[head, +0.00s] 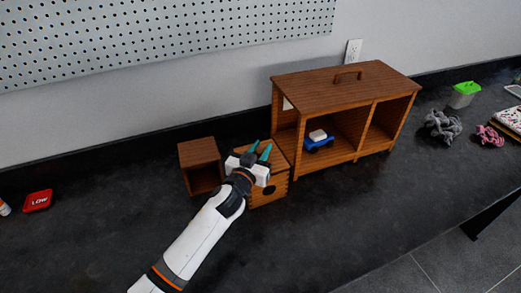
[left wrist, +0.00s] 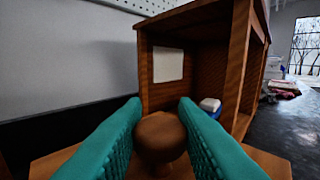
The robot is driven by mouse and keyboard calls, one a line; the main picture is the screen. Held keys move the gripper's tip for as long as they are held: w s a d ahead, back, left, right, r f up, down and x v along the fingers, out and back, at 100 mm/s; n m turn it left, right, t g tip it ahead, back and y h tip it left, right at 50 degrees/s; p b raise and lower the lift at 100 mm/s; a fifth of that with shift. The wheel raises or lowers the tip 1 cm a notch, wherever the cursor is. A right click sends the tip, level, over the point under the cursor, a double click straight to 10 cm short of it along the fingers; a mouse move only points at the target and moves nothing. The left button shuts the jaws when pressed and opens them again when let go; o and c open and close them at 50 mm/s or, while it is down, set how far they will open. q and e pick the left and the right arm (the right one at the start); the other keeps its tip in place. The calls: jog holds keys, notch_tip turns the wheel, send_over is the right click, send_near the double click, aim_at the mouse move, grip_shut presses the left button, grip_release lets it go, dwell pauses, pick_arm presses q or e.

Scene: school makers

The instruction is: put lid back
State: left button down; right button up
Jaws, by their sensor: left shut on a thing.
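My left gripper (head: 260,152) has teal fingers and is over the small wooden box (head: 279,190) with a dark round hole in its front. In the left wrist view its fingers (left wrist: 160,132) are shut on a round brown wooden knob (left wrist: 160,130). Below the knob is a flat light-wood lid (left wrist: 262,160). The gripper hides much of the box top in the head view, so I cannot tell whether the lid rests fully on the box. My right gripper is not in view.
A large open-front wooden cabinet (head: 345,82) stands right beside the box, with a blue-and-white toy (head: 318,141) inside. A small open wooden box (head: 199,153) stands to the left. A red item (head: 38,201) lies far left. Grey knotted things (head: 441,126) lie right. The front counter is clear.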

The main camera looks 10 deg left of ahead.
pick_arm(q)
jog(key=shift+f+b, duration=0.55)
jog(key=shift+f, duration=0.05)
jog(key=c, duration=1.1)
grip_release()
jog(key=shift+c, duration=0.2)
jog(key=shift+r, duration=0.15)
jog(key=shift+r+p, duration=0.4)
jog(key=shift+p, duration=0.05)
jog(key=shift+s+r, duration=0.1)
jog(key=shift+r, duration=0.15)
jog(key=s+a+b, duration=0.1)
jog(key=s+a, duration=0.1)
jog(key=s, duration=0.9)
jog(key=shift+s+a+f, duration=0.15)
jog(key=shift+s, duration=0.15)
